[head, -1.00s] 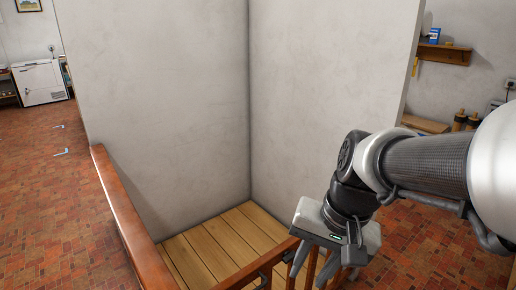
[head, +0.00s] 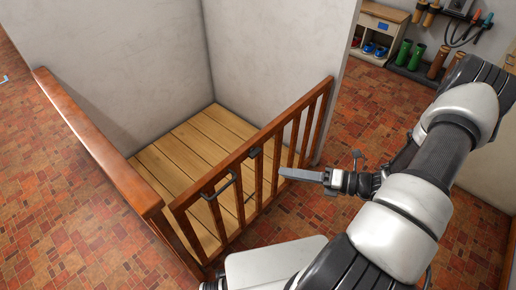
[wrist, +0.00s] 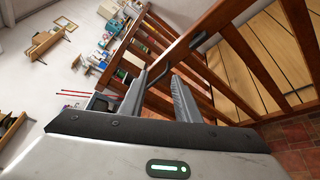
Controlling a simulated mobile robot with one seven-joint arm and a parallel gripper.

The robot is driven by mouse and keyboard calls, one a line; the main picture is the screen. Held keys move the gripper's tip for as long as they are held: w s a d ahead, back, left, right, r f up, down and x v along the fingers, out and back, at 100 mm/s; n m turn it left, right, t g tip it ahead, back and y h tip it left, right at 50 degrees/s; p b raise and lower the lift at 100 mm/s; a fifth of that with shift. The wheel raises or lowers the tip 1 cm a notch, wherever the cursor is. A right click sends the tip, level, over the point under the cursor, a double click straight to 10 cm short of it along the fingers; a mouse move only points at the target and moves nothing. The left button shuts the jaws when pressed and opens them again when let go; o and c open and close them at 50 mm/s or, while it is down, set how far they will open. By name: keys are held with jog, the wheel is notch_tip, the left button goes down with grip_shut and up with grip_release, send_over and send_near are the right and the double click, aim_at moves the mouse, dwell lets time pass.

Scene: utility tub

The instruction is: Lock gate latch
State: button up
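The gate (head: 247,151) is a reddish-brown wooden frame with upright slats. It runs from the left railing's end to the wall corner, and its left end is close to the railing. A dark bent metal handle (head: 218,188) is on its left part, and a small dark metal piece (head: 255,152) is on its top rail. I cannot tell the latch's state. My gripper (head: 284,173) is to the right of the gate, fingers pointing left towards the slats.
A wooden railing (head: 105,150) runs along the left. Plank flooring (head: 190,150) lies behind the gate, between pale walls (head: 120,60). Boots (head: 416,55) and a small cabinet (head: 380,32) stand at the back right. Brick floor right of the gate is partly open.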

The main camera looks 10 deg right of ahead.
jog(key=d+f+m+t+h, duration=0.35)
jog(key=f+m+t, duration=0.25)
jog(key=m, duration=0.4)
send_near(257, 155)
jog(key=shift+m, duration=0.3)
jog(key=x, duration=0.9)
jog(key=shift+w+b, duration=0.1)
jog(key=shift+b, duration=0.3)
grip_shut()
